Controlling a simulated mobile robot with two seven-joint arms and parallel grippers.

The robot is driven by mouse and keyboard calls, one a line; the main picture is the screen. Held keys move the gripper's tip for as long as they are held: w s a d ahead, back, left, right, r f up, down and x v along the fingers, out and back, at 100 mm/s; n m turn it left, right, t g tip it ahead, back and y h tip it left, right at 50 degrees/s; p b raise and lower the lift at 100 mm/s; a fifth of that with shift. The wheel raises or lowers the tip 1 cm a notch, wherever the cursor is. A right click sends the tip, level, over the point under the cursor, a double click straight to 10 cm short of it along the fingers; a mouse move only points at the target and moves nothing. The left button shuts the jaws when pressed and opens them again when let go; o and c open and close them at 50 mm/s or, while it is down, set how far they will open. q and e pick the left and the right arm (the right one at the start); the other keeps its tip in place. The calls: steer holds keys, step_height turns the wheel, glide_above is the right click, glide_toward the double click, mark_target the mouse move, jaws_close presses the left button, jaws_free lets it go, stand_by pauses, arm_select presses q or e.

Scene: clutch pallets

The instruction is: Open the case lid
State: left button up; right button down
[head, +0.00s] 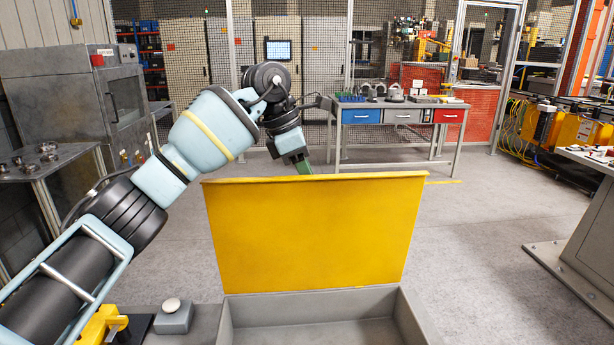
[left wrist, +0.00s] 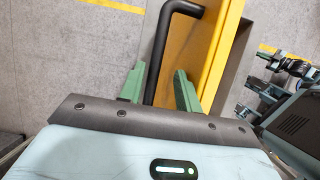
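The grey case (head: 315,305) is in the lower middle of the head view. Its yellow lid (head: 312,235) stands upright along the far edge, so the case is open. My left gripper (head: 304,166) is behind the lid's top edge, its fingers partly hidden. In the left wrist view, the black handle (left wrist: 165,45) on the lid (left wrist: 225,55) runs between the two green fingers of my left gripper (left wrist: 159,88). The fingers are apart, with a gap between handle and right finger.
A workbench (head: 400,105) with blue, grey and red drawers stands behind the lid. A grey table (head: 45,165) is at left. Another table (head: 590,165) is at right. Open grey floor (head: 490,235) lies right of the case.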

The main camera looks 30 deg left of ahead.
arm_select(q)
steer(key=v, duration=0.7)
steer(key=shift+a+r, duration=0.2)
steer(key=shift+r, duration=0.1)
